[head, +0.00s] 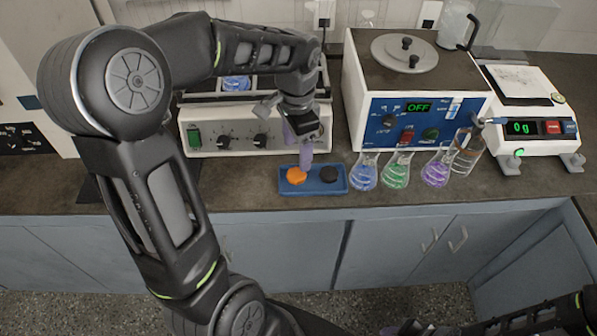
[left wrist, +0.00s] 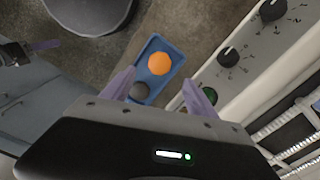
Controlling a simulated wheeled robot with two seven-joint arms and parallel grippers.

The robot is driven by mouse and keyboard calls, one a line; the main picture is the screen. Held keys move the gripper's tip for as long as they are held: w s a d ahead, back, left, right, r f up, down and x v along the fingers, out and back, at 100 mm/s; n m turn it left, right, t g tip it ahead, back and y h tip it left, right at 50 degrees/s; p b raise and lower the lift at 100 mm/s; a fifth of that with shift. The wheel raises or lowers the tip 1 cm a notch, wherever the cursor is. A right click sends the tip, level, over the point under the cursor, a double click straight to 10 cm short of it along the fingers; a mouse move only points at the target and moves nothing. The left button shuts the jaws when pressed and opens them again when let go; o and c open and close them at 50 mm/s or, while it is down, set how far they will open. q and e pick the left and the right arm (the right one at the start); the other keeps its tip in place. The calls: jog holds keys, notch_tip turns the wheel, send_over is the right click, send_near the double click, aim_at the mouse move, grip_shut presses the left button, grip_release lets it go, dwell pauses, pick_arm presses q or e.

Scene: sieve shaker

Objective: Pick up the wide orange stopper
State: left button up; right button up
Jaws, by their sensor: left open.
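The wide orange stopper (head: 296,175) lies in the left part of a small blue tray (head: 313,188) on the bench. A black stopper (head: 328,174) lies in the right part. My left gripper (head: 304,160) is above the tray, its purple fingers pointing down close to the orange stopper. In the left wrist view, the orange stopper (left wrist: 158,64) shows whole, beyond the open, empty fingers (left wrist: 160,88). The dark stopper (left wrist: 139,91) is beside the left finger. My right gripper (head: 410,328) is low at the bottom edge, mostly cut off, and its jaws are unclear.
Behind the tray stands a white device (head: 225,140) with knobs and a green switch. A blue-fronted machine (head: 420,120) reading OFF is right of it. Flasks with blue (head: 364,176), green (head: 397,174) and purple (head: 436,173) liquid stand right of the tray. A balance (head: 525,135) is farther right.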

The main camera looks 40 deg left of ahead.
aim_at(297, 174)
pick_arm(q)
jog(key=shift+w+f, duration=0.1)
jog(key=shift+f, duration=1.3)
jog(key=shift+s+f+p, duration=0.2)
jog(key=shift+f+p, duration=0.3)
jog(key=shift+f, duration=2.1)
jog(key=shift+c, duration=0.5)
jog(key=c, duration=1.3)
jog(key=shift+r, duration=0.1)
